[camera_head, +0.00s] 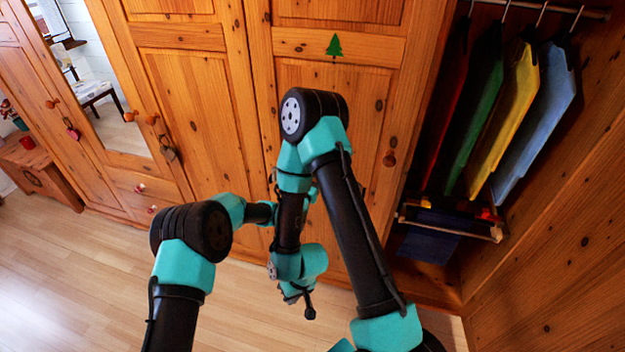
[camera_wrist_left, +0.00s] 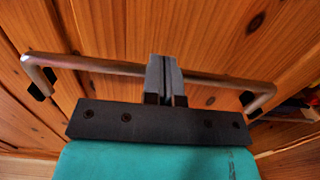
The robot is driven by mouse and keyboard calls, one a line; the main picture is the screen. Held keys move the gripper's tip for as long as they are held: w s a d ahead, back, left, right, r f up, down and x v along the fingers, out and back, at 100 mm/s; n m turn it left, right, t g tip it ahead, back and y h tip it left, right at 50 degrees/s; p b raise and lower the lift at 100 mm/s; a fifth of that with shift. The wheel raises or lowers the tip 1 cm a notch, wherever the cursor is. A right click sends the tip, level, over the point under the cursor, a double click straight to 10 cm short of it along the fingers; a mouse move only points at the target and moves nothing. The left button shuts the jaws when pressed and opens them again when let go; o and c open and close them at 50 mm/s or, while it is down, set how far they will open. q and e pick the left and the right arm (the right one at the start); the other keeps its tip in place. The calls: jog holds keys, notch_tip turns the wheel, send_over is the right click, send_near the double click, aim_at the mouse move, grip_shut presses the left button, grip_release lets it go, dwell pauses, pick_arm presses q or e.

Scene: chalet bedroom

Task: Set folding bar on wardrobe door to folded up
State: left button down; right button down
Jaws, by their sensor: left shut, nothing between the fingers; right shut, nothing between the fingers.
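The folding bar (camera_wrist_left: 110,66) shows in the left wrist view as a grey metal bar with bent ends, mounted across the wooden wardrobe door (camera_wrist_left: 200,30). My left gripper (camera_wrist_left: 164,75) is shut and empty, with its fingers in front of the middle of the bar; I cannot tell whether they touch it. In the head view, the arms hide the bar and the left fingers. My right gripper (camera_head: 302,294) hangs low in front of the wardrobe door (camera_head: 360,150), shut and empty.
An open wardrobe section at the right holds several hanging garments (camera_head: 510,110) and a low rack (camera_head: 455,220). A mirror door (camera_head: 105,120) is at the left. Round wooden knobs (camera_head: 389,158) stick out from the doors. The wood floor (camera_head: 80,270) at the left is clear.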

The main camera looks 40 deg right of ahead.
pick_arm(q)
jog(key=shift+w+r, duration=0.2)
jog(key=shift+r, duration=0.1)
jog(key=shift+s, duration=0.1)
